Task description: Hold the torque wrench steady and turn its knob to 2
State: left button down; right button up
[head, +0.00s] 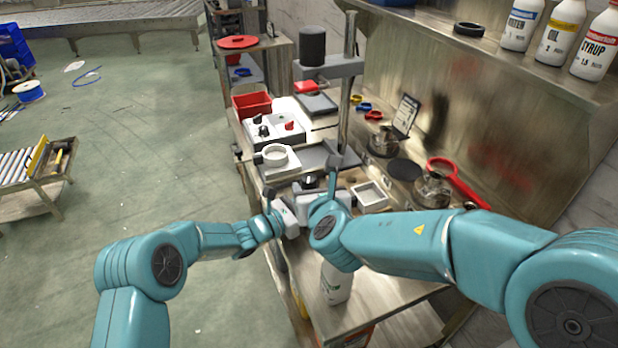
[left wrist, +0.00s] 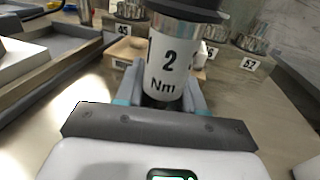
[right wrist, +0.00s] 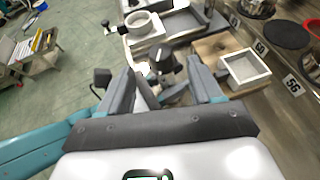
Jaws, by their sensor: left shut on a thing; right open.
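The torque wrench shows in the left wrist view as an upright white cylinder (left wrist: 172,66) printed "2 Nm". Its dark knob (left wrist: 190,8) sits on top and is cut off by the frame. My left gripper (left wrist: 160,98) is shut on the wrench's lower part. In the right wrist view the dark knob (right wrist: 162,58) has a white mark and lies just beyond and between the fingers of my right gripper (right wrist: 165,82), which is open. In the head view the knob (head: 310,182) is small and partly hidden by my grippers.
A wooden block with a square white frame (right wrist: 243,68) is close to the right. A white ring holder (head: 277,155), a control box (head: 275,130) and a red bin (head: 252,105) stand behind. Glass pots (head: 432,190) line the wall side. A white bottle (head: 336,283) stands in front.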

aim_at(310, 180)
jog(key=x, duration=0.7)
jog(key=shift+w, duration=0.2)
jog(key=shift+c, duration=0.4)
jog(key=c, duration=0.9)
